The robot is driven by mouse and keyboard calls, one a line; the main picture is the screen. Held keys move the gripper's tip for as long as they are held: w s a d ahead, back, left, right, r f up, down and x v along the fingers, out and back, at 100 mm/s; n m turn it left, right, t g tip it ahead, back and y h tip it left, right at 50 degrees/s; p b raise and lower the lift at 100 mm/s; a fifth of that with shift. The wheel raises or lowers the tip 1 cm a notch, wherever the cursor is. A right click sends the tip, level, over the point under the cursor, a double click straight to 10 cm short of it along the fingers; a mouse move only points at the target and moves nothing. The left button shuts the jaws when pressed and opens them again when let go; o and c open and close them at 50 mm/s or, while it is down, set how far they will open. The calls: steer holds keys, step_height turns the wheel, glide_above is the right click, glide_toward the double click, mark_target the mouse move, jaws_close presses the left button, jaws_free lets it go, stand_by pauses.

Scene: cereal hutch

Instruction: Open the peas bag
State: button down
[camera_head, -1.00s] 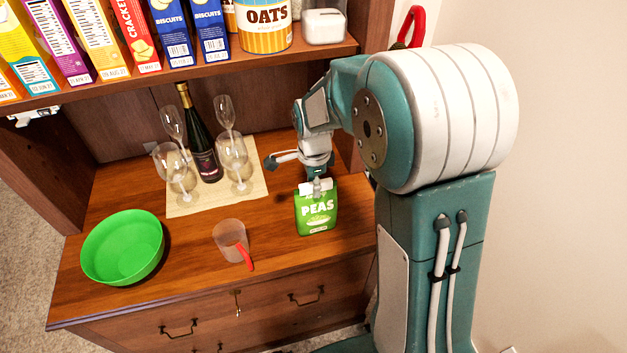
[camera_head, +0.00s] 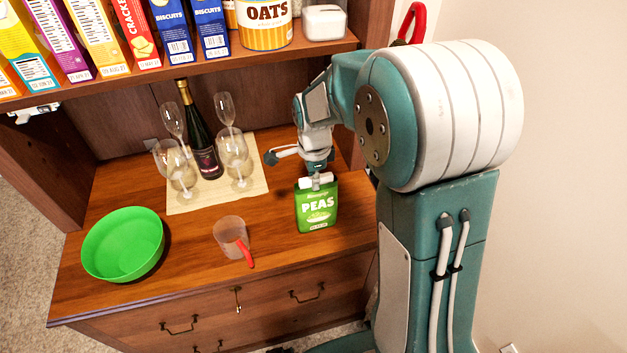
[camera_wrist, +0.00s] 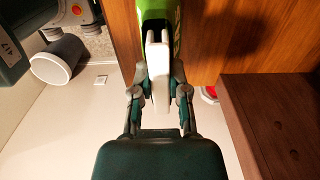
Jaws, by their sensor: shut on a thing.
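The green peas bag (camera_head: 317,212) stands upright on the right part of the wooden counter, its label facing me. A white clip (camera_head: 317,183) lies across its top edge. My gripper (camera_head: 317,175) comes down from above and is shut on this clip. In the wrist view, the two fingers of my gripper (camera_wrist: 160,85) sit on either side of the white clip (camera_wrist: 157,50), with a green strip of the peas bag (camera_wrist: 155,10) beyond it. I cannot tell whether the clip is still clamped on the bag.
A clear measuring cup (camera_head: 230,235) with a red handle stands left of the bag. A green bowl (camera_head: 123,245) is farther left. A wine bottle (camera_head: 203,150) and several glasses stand on a mat (camera_head: 195,205) behind. The shelf (camera_head: 180,75) above holds boxes.

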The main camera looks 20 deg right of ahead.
steer(key=shift+r, duration=2.05)
